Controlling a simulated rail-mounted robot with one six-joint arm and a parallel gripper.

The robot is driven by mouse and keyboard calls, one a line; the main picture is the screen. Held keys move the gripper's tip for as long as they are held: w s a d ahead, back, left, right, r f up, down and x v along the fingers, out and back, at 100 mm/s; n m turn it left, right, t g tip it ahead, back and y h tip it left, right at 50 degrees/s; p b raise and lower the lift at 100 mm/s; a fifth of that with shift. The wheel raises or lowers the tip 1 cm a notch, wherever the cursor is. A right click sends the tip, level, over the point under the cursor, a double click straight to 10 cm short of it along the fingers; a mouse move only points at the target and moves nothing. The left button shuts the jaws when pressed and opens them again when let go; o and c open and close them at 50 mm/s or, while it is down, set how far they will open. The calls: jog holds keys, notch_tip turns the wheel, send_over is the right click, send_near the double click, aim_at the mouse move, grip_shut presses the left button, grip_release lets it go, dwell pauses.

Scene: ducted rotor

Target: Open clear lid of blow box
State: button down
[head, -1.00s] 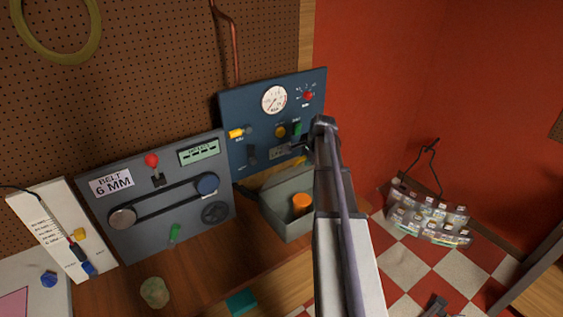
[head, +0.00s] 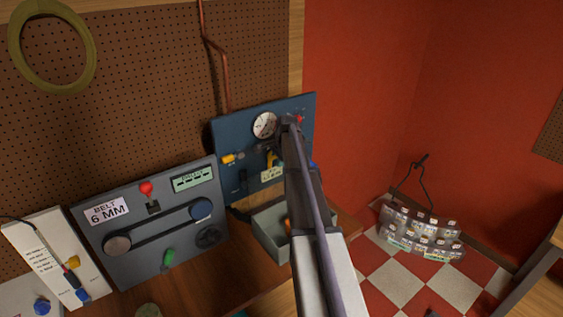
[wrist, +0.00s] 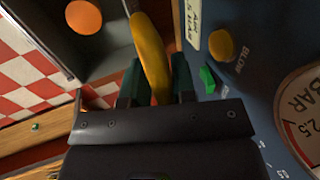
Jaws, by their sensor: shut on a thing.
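The grey blow box (head: 268,232) stands below the blue panel (head: 225,138), partly hidden behind my arm in the head view. In the wrist view the box (wrist: 112,65) is at upper left, with an orange round piece (wrist: 84,17) inside. My gripper (wrist: 157,78) is shut on a curved yellow handle (wrist: 148,42), which sticks out past the dark green fingers beside the box. The clear lid itself cannot be made out, so I cannot tell its angle. The gripper's fingers are hidden in the head view.
A round yellow BLOW knob (wrist: 221,45), a green switch (wrist: 207,79) and a gauge (wrist: 300,115) are close to my gripper. The grey belt panel (head: 150,225) stands left of the box. A clear holder with bottles (head: 420,232) is at right, apart from the bench.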

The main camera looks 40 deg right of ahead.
jog(key=shift+w, duration=0.1)
jog(key=c, duration=1.1)
grip_release()
jog(key=shift+w+f, duration=0.1)
jog(key=p+v, duration=0.5)
jog(key=v, duration=0.1)
jog(key=s, duration=1.2)
jog(key=shift+f, duration=0.45)
jog(key=shift+w+d, duration=0.1)
